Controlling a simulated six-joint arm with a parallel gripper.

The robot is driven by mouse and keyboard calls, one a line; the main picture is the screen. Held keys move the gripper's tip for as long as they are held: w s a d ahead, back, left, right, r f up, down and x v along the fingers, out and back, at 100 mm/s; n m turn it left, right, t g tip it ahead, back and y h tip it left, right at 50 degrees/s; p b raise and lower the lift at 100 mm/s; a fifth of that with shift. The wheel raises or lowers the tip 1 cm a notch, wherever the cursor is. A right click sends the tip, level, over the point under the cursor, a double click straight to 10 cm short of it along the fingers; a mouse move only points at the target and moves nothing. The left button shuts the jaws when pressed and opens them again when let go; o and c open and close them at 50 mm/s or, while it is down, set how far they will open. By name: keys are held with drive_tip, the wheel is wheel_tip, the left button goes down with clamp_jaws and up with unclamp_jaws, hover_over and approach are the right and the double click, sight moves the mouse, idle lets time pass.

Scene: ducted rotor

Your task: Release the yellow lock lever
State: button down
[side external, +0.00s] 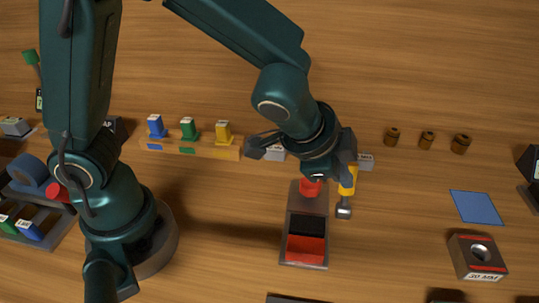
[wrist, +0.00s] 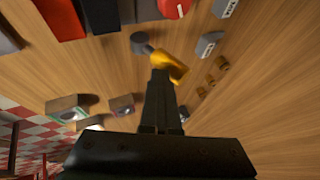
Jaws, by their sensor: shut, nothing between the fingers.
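The yellow lock lever (side external: 347,184) is to the right of a dark grey housing, with a grey end piece (side external: 343,211) at its lower end. In the wrist view the yellow lever (wrist: 172,66) lies just beyond my fingertips, angled toward a round grey piece (wrist: 142,42). My gripper (side external: 347,165) is shut and empty, over the lever's upper end. In the wrist view its closed fingers (wrist: 161,76) overlap the lever's near edge; I cannot tell whether they touch. My wrist hides part of the area behind the lever.
A red knob (side external: 311,187) and a black-and-red tray (side external: 283,262) are left of the lever. Small grey labelled blocks (side external: 366,161) stand behind. Three brown cylinders (side external: 427,140), a blue mat (side external: 476,207) and a 30 MM block (side external: 478,257) are right. Wood between is clear.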

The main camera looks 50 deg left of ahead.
drive_tip(key=shift+w+a, duration=0.55)
drive_tip(key=shift+w, duration=0.05)
drive_tip(key=shift+r, duration=0.1)
drive_tip(key=v, duration=1.2)
drive_tip(key=shift+r, duration=0.5)
